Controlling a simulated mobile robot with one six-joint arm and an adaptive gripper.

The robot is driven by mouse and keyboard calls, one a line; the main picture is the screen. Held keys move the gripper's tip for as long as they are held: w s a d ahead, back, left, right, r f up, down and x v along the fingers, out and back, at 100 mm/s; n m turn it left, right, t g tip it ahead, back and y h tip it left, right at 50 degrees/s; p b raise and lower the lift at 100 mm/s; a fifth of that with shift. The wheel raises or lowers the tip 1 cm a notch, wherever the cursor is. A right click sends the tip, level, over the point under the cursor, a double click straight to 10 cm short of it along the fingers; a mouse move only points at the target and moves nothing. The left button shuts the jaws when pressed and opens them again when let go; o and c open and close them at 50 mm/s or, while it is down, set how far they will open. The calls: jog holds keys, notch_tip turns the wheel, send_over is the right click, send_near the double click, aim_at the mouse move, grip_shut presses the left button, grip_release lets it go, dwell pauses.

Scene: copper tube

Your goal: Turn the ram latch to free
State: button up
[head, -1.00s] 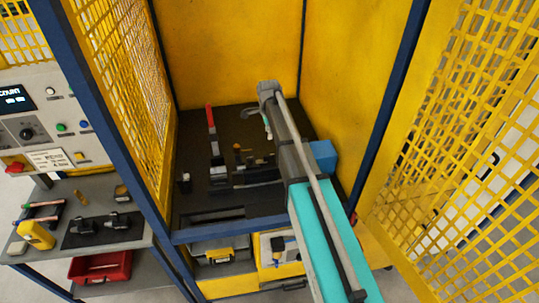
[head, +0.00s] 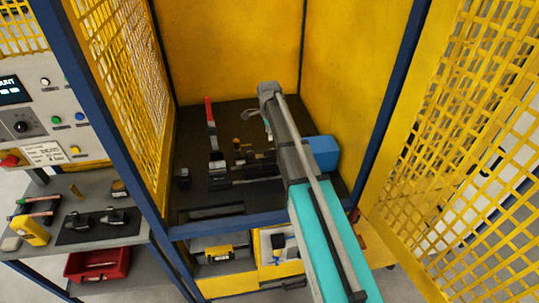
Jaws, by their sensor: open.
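Inside the yellow booth, a press fixture (head: 235,170) stands on a dark bench. It has an upright red-handled lever (head: 210,112) at its left and a blue block (head: 322,153) at its right end. A small brass-orange knob (head: 237,145) stands behind the middle of the fixture. I cannot tell for certain which part is the ram latch or how it is turned. My gripper (head: 258,118) is above the back of the bench, behind and above the fixture, touching nothing that I can see. It is open, partly hidden by my arm.
Blue posts (head: 385,110) and yellow mesh panels (head: 480,130) frame the opening around my arm. A side table at left holds a black mat (head: 100,226) with dark parts and a yellow device (head: 33,232). A red bin (head: 97,264) sits below.

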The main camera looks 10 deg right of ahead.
aim_at(269, 149)
jog(key=shift+f+b, duration=4.7)
jog(key=shift+f, duration=0.3)
jog(key=shift+c, duration=0.2)
grip_shut()
